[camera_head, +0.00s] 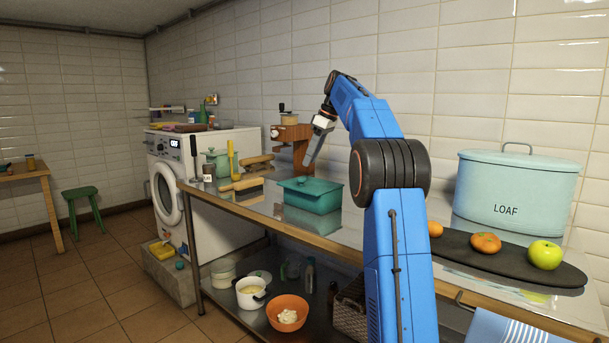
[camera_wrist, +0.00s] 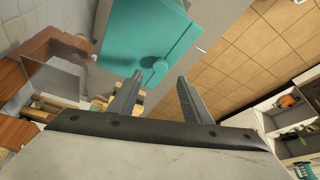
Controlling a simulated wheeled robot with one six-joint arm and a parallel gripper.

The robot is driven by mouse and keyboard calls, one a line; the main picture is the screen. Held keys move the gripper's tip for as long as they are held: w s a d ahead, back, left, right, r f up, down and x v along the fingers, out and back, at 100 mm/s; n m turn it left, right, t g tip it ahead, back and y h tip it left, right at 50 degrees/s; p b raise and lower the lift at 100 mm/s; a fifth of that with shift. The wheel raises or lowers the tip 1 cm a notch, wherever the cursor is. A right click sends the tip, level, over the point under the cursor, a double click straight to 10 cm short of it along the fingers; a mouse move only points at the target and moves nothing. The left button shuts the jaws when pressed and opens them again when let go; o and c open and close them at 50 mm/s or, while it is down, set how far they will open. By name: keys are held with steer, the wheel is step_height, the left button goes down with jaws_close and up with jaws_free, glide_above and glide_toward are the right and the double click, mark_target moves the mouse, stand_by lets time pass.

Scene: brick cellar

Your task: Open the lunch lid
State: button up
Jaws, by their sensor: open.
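A teal lunch box (camera_head: 313,194) with a closed lid and a small knob on top stands on the metal worktop. In the wrist view the teal lid (camera_wrist: 140,35) fills the upper middle, with its round knob (camera_wrist: 160,64) just beyond the fingertips. My gripper (camera_head: 309,160) is above the back of the box in the head view, apart from it. In the wrist view my gripper (camera_wrist: 160,80) shows two spread fingers with nothing between them.
A wooden coffee grinder (camera_head: 290,134) stands behind the box. Rolling pins (camera_head: 245,183) lie to its left. A dark board (camera_head: 490,255) with fruit and a LOAF bin (camera_head: 515,190) are on the right. Bare worktop (camera_head: 350,225) shows around the box.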

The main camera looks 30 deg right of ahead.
mark_target(302, 178)
steer(key=x, duration=0.7)
steer(key=shift+f, duration=0.1)
jaws_close()
